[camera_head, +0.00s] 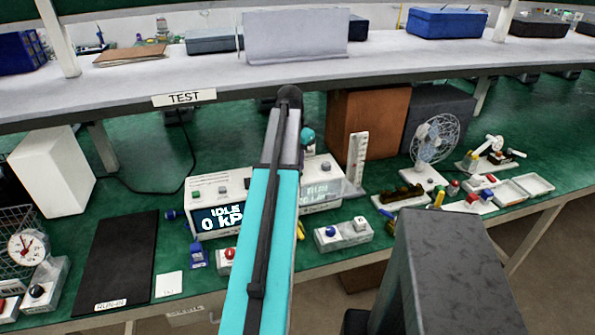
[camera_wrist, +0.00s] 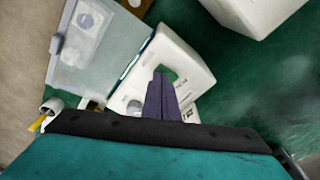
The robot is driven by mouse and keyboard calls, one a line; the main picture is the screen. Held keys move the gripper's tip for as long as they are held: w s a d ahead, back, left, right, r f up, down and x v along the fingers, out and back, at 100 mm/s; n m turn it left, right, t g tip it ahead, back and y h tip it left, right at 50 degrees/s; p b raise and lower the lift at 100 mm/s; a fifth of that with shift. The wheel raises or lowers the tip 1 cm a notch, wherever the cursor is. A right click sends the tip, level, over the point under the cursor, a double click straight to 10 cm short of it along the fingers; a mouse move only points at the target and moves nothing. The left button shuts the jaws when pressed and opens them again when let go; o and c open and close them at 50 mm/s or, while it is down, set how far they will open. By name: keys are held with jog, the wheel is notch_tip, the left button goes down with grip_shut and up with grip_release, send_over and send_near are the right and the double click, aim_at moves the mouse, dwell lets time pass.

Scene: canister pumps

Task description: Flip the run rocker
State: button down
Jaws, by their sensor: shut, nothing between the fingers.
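In the wrist view, my gripper (camera_wrist: 162,80) is shut and empty, its dark fingers together in front of a white housing (camera_wrist: 188,62). I cannot tell whether they touch it. The housing has a dark green patch and small dark marks, and a grey rounded part shows left of the fingers. I cannot single out the run rocker. A second, paler display (camera_head: 317,192) shows right of the arm.
A small box with a blue button (camera_head: 343,233) stands right of my arm, and one with a red button (camera_head: 227,258) left of it. A black mat (camera_head: 118,262) lies at left. A fan (camera_head: 435,140) and brown box (camera_head: 368,122) stand at right. The shelf edge (camera_head: 185,98) overhangs the bench.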

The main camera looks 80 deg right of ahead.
jog(key=shift+f, duration=0.6)
dwell(0.6)
jog(key=shift+r, duration=0.2)
notch_tip(320, 180, up, 7)
jog(key=p, duration=0.4)
jog(key=shift+f, duration=0.15)
dwell(0.6)
dwell(0.6)
